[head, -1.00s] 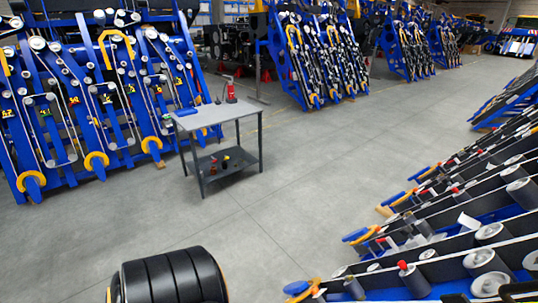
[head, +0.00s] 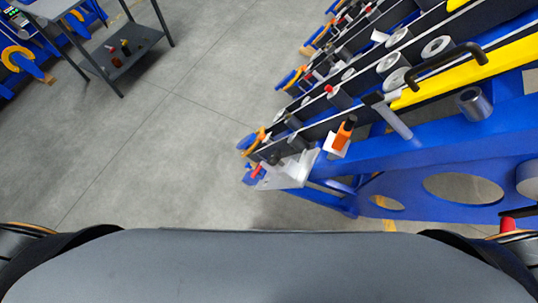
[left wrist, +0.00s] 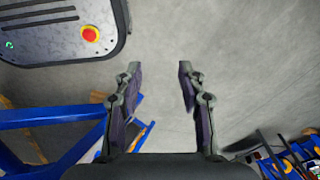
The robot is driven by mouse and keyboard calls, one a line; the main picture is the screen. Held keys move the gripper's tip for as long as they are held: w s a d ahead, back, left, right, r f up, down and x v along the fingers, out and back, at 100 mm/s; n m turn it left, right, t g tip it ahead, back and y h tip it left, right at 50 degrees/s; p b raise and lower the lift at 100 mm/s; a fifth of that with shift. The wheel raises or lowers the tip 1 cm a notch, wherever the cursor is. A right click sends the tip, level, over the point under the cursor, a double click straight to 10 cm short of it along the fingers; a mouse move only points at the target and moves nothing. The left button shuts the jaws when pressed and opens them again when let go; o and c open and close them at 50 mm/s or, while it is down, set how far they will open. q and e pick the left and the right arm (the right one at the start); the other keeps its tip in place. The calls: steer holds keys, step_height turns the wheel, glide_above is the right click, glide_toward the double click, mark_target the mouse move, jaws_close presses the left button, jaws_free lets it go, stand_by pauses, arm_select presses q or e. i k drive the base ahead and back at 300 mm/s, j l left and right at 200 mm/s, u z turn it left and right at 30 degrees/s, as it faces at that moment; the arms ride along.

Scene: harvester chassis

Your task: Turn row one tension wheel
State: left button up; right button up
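The blue harvester chassis (head: 440,150) stands on the right in the head view, with black-edged slanted rows of grey rollers. An orange handle (head: 343,133) sits on a white base near its front edge, and a red knob (head: 328,88) sits farther back. I cannot tell which part is the row one tension wheel. In the left wrist view my left gripper (left wrist: 160,68) is open and empty over the floor, its two fingers apart. Neither gripper shows in the head view, and the right one is in no view.
A grey table (head: 120,50) stands at the upper left, with small red and yellow items on its lower shelf. Open grey floor (head: 170,150) lies between it and the chassis. Blue frame beams (left wrist: 50,116) show at the left of the left wrist view.

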mark_target(274, 158)
steer(key=z, duration=0.95)
steer(key=j+z, duration=0.45)
steer(key=k+j+z, duration=0.1)
steer(key=j+z, duration=0.35)
steer(key=k+j+z, duration=0.15)
steer(key=j+z, duration=0.3)
steer(key=k+j, duration=0.2)
steer(key=j, duration=0.2)
steer(key=k+j+z, duration=0.1)
steer(key=j, duration=0.25)
steer(key=k, duration=0.05)
